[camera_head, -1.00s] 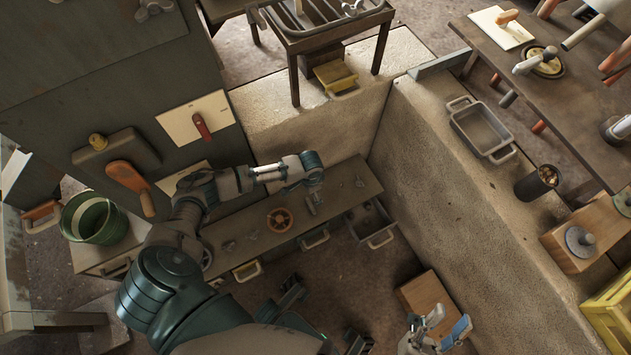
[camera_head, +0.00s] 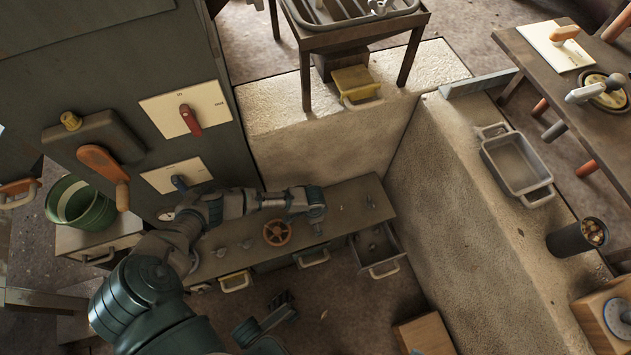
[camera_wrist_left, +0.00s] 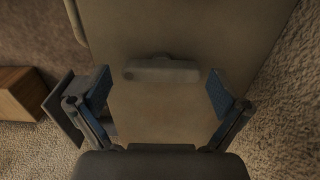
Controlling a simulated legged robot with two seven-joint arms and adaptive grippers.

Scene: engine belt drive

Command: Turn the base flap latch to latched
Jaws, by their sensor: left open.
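My left gripper (camera_wrist_left: 158,92) is open and empty in the left wrist view, its two blue-padded fingers spread wide. A grey bar-shaped handle (camera_wrist_left: 160,71) lies ahead, between the finger directions and apart from both. Small grey fittings (camera_head: 370,201) stand on the bench; I cannot tell which is the latch.
An orange handwheel (camera_head: 277,232) stands on the bench left of the arm's end. An open grey drawer (camera_head: 377,251) juts from the bench's right end. A wooden box (camera_head: 424,335) stands on the floor.

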